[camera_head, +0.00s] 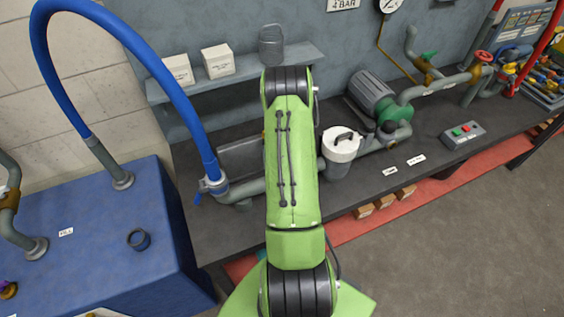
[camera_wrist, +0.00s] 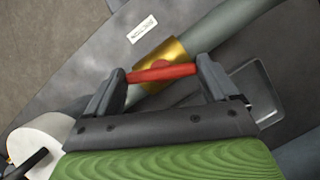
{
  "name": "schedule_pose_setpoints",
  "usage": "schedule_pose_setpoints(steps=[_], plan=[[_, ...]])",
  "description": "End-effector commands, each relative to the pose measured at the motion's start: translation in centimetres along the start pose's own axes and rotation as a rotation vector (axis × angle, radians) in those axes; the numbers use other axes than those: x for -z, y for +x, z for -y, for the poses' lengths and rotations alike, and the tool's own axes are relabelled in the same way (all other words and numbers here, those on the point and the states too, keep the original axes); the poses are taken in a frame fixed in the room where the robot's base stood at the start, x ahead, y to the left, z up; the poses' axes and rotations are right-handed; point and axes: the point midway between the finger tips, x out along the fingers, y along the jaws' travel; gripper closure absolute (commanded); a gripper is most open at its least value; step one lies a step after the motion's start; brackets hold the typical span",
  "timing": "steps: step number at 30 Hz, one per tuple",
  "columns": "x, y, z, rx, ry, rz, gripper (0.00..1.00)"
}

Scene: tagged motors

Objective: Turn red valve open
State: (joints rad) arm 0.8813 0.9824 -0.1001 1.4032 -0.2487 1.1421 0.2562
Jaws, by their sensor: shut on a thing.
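A red valve handle (camera_wrist: 165,72) sits across a brass valve body (camera_wrist: 160,55) on a grey pipe (camera_wrist: 235,22) in the wrist view. My gripper (camera_wrist: 161,69) has one finger at each end of the red handle and is shut on it. The handle lies across the pipe at an angle. In the camera_head view my green arm hides this valve and my gripper. Another red valve handle (camera_head: 484,56) shows on the pipework at the far right there, away from my arm.
A white-lidded filter (camera_head: 340,145) stands right of my arm; its lid (camera_wrist: 42,138) shows at the wrist view's lower left. A blue hose (camera_head: 190,115) arches on the left to the bench pipe.

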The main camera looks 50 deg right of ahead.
Motion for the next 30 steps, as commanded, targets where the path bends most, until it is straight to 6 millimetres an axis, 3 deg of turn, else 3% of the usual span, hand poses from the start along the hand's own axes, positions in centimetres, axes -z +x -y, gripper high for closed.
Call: schedule_pose_setpoints(steps=[15, 30], plan=[[0.10, -0.04, 0.31, -0.148, -0.355, -0.007, 0.43], [0.03, -0.06, 0.32, -0.186, -0.448, -0.005, 0.43]])
